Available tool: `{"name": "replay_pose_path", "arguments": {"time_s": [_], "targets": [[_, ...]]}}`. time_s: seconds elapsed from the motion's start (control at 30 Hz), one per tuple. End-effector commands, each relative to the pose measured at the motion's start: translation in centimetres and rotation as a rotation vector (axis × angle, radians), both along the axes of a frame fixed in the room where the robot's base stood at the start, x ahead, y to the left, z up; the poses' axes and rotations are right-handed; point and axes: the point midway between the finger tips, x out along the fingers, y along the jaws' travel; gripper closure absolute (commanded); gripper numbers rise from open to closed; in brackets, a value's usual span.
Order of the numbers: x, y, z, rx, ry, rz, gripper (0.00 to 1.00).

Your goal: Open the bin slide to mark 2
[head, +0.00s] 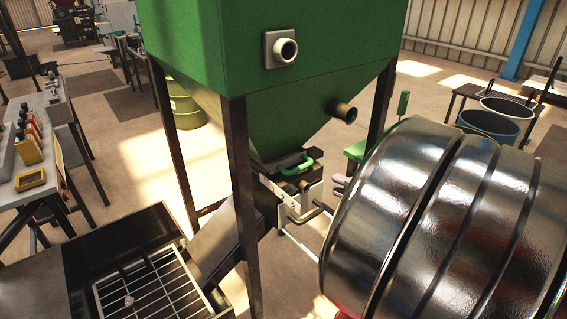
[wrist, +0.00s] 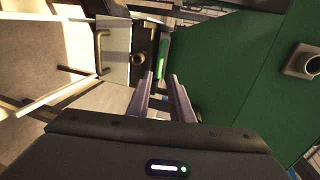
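The green bin (head: 270,50) stands on dark legs and narrows downward to its slide (head: 296,190). A bright green handle (head: 297,165) sits at the slide, and a dark bent handle (head: 306,213) is below it on a pale plate. In the wrist view the green handle (wrist: 162,56) lies beyond my fingertips, and the pale plate with the dark handle (wrist: 101,52) is to its left. My gripper (wrist: 160,77) is open and empty, its two fingers apart, short of the green handle. Only its fingertips (head: 340,184) show in the head view. I cannot read any mark numbers.
A sloping chute (head: 212,245) leads from the bin to a box with a wire grid (head: 150,285). Dark bin legs (head: 238,190) flank the slide. Pipe stubs (head: 343,111) jut from the bin.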

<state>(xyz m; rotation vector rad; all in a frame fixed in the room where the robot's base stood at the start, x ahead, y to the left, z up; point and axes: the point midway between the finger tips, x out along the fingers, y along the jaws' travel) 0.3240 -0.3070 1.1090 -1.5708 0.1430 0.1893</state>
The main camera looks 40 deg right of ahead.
Motion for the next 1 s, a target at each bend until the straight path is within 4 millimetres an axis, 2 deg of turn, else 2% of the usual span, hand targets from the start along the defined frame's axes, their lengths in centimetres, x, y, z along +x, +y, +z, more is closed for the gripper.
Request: {"name": "replay_pose_path", "arguments": {"time_s": [0.27, 1.0], "targets": [[2.1, 0.2, -0.5, 0.002, 0.001, 0.004, 0.8], [10.2, 0.3, -2.3, 0.001, 0.002, 0.002, 0.8]]}}
